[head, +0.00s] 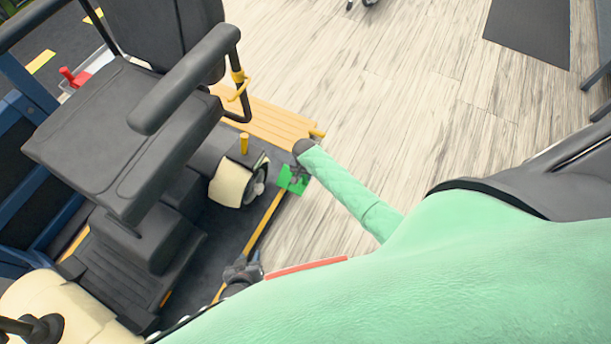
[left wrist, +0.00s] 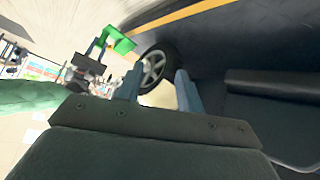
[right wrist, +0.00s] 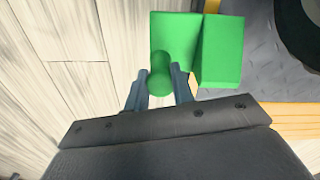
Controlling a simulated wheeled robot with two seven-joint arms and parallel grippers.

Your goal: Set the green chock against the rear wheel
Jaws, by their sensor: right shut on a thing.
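The green chock (head: 292,181) is a wedge-shaped block with a round knob. My right gripper (head: 299,171) is shut on the knob, which shows between the fingers in the right wrist view (right wrist: 160,76). The scooter's rear wheel (head: 256,187) is just left of the chock in the head view, partly under a cream fender. A gap shows between the chock (right wrist: 221,50) and the wheel (right wrist: 302,30) in the right wrist view. My left gripper (head: 246,270) is low by the platform edge. In the left wrist view its fingers (left wrist: 158,88) are apart and empty.
The scooter's dark seat (head: 120,135) and armrest overhang the left side. The dark platform has a yellow edge strip (head: 262,222), with a yellow slatted ramp (head: 265,120) behind the wheel. Pale plank floor (head: 400,90) is open to the right.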

